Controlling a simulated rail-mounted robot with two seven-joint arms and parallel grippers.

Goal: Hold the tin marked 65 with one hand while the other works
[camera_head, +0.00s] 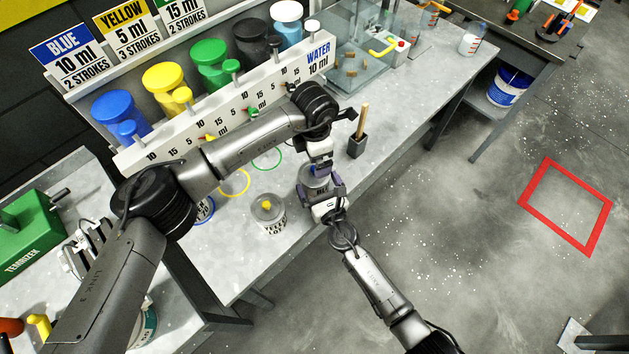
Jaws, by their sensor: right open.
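A small grey tin (313,184) with dark lettering stands on the bench, partly hidden by my grippers; I cannot read a 65 on it. My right gripper (328,190) comes from the front right and is open at the tin's front right side; whether it touches is unclear. My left gripper (320,167) reaches down from above at the tin's top; its finger opening cannot be made out. A second tin (270,216) with a yellow spot on top and a partly legible label stands to the left, apart from both grippers.
A white dispenser rail (230,104) with coloured canisters runs along the back. A yellow ring (235,181) and a green ring (267,158) lie on the bench. A dark holder with a wooden handle (357,145) stands to the right. A red square (567,206) marks clear floor.

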